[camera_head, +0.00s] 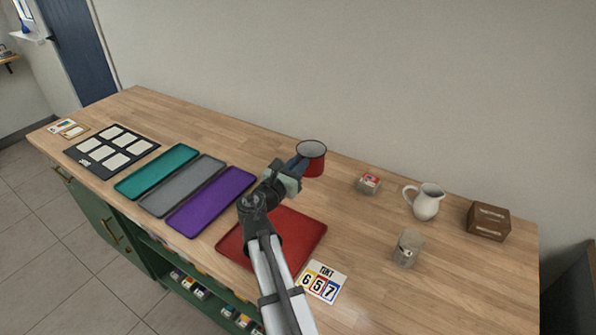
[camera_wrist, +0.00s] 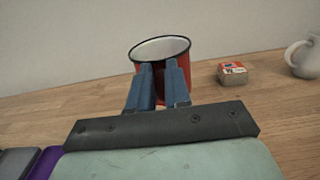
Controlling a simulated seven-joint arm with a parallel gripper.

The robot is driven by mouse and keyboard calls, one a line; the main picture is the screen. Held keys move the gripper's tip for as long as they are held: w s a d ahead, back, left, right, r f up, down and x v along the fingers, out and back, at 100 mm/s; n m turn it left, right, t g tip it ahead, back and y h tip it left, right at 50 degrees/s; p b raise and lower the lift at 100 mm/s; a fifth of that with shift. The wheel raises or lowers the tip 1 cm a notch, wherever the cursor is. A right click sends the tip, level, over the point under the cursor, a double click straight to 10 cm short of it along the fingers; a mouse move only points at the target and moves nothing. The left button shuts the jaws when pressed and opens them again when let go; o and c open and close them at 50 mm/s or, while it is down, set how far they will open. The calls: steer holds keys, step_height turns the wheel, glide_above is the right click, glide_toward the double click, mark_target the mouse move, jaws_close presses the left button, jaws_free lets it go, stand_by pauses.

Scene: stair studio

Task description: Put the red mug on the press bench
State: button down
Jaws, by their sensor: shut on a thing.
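The red mug (camera_head: 315,167) has a pale inside and a dark rim and is roughly upright. My gripper (camera_head: 300,166) is shut on its near side, and the mug is beyond the red tray near the back of the wooden bench. In the wrist view the red mug (camera_wrist: 160,92) sits between the blue fingers of my gripper (camera_wrist: 159,68). Its base is hidden there, and I cannot tell how far it is above the wood. The long wooden bench top (camera_head: 345,225) runs along the wall; no label marks it as the press bench.
A red tray (camera_head: 310,232) lies under my arm, with purple (camera_head: 212,200), grey (camera_head: 182,186) and teal (camera_head: 157,171) trays to its left. A small box (camera_head: 369,183), white pitcher (camera_head: 426,203), glass jar (camera_head: 408,249), brown box (camera_head: 488,221) and number card (camera_head: 323,282) stand or lie right.

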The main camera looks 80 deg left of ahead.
steer(key=shift+r, duration=0.95)
steer(key=shift+s+r, duration=0.1)
